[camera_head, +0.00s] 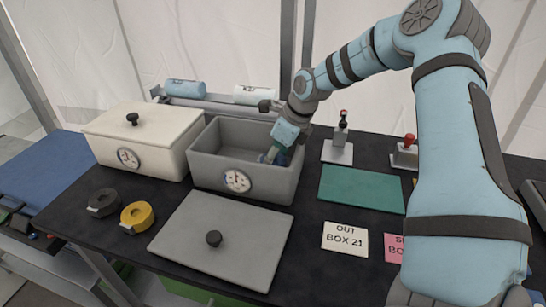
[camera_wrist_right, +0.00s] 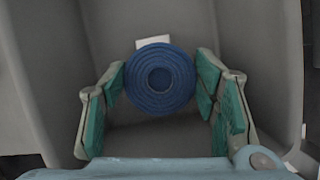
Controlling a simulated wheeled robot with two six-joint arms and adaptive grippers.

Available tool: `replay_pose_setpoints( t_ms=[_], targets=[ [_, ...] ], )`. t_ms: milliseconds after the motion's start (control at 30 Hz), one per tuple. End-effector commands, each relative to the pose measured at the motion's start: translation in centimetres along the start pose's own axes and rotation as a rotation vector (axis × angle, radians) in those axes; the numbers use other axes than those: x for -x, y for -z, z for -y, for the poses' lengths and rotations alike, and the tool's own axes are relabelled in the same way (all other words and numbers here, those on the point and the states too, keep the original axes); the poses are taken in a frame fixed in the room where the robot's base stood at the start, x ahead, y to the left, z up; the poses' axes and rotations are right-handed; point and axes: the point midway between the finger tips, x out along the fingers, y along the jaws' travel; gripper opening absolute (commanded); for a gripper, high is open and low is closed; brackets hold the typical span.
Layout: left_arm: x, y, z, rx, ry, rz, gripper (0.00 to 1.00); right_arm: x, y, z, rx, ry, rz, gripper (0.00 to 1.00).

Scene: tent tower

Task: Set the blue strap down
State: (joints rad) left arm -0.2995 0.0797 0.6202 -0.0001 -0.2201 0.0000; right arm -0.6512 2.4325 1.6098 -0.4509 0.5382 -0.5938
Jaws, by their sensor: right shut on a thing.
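The blue strap (camera_wrist_right: 160,80) is a round, ridged roll with a dark centre, seen face-on in the right wrist view. My right gripper (camera_wrist_right: 163,92) is shut on it, with green-padded fingers on its left and right. In the head view my right gripper (camera_head: 273,155) reaches down inside the open grey box (camera_head: 222,172), and the strap is mostly hidden there. I cannot tell whether the strap touches the box floor. My left gripper is not in view.
A grey lid (camera_head: 195,245) lies in front of the box. A closed white box (camera_head: 150,150) stands at its left. Black (camera_head: 103,202) and yellow (camera_head: 137,216) rolls lie front left. A green mat (camera_head: 361,188), stamps and an "OUT BOX 21" card (camera_head: 345,238) are at the right.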

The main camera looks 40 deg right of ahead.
Motion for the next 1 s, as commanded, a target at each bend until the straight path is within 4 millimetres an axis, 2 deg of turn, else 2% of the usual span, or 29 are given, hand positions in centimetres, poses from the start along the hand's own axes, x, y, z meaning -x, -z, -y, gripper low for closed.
replay_pose_setpoints(
  t_ms=[67,100,200,533,667,733,1000],
  targets=[
    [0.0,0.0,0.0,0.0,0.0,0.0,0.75,0.0,0.0,0.0,0.0,0.0,0.0,0.25],
    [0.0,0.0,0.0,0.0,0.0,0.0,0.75,0.0,0.0,0.0,0.0,0.0,0.0,0.6],
    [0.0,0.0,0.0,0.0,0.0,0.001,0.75,0.0,0.0,0.0,0.0,0.0,0.0,0.75],
    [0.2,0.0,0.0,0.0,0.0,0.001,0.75,0.1,-0.1,0.0,0.0,0.0,0.0,0.75],
    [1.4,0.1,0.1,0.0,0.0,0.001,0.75,1.0,-0.4,0.0,0.0,0.0,0.0,0.75],
    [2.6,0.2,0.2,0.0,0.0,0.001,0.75,1.9,-0.8,0.0,0.0,0.0,0.0,0.75],
    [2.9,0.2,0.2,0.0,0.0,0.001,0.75,8.6,-0.7,0.0,0.0,0.001,0.006,0.75]
  ],
)
